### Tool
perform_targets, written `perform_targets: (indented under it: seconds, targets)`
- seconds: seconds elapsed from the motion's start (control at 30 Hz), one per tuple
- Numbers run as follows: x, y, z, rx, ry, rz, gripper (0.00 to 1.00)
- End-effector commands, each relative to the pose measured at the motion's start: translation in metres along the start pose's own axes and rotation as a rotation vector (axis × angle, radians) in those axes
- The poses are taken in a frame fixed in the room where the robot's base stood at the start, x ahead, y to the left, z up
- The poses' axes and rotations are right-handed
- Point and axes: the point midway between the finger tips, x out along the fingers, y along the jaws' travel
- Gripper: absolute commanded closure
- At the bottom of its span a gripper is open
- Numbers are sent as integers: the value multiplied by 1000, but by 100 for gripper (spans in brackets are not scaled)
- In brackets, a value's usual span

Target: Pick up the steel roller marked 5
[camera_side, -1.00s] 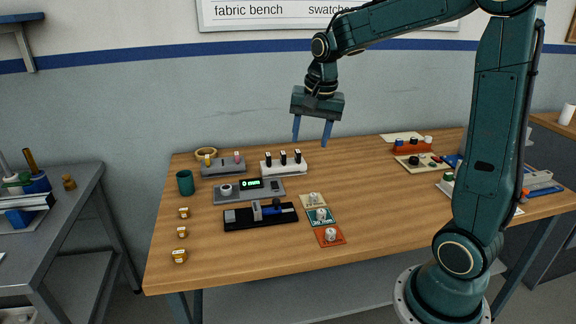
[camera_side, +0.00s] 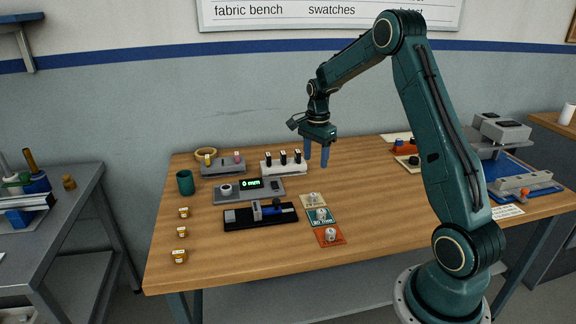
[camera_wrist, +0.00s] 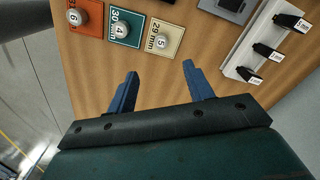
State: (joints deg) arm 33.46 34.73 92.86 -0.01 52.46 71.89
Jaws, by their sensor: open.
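The steel roller marked 5 (camera_wrist: 162,42) stands on a beige card (camera_wrist: 163,29) reading 29 mm in the wrist view. In the side view this roller (camera_side: 314,198) is the rearmost of three. A roller marked 4 (camera_wrist: 120,30) stands on a teal card (camera_wrist: 113,14), and one marked 6 (camera_wrist: 75,17) on an orange card (camera_wrist: 91,8). My gripper (camera_side: 316,162) is open and empty, above the table and behind the cards in the side view. In the wrist view my gripper (camera_wrist: 160,69) shows both blue fingers apart, with the roller marked 5 beyond them.
A white rack (camera_side: 285,168) with three black-topped pieces stands close by my gripper's left. A grey device with a green display (camera_side: 251,184) and a black fixture (camera_side: 260,217) lie left of the cards. A green cup (camera_side: 185,182) and small jars stand further left. Wood right of the cards is clear.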

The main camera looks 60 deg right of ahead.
Motion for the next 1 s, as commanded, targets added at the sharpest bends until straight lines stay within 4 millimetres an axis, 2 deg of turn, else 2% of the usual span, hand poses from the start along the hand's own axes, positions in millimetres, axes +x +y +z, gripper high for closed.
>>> perform_targets:
  seconds: [0.27,0.73,1.0]
  targets:
    - [8,0,0,-1,0,1,48]
    - [71,0,0,-2,-1,2,48]
    - [86,0,0,-2,0,-1,48]
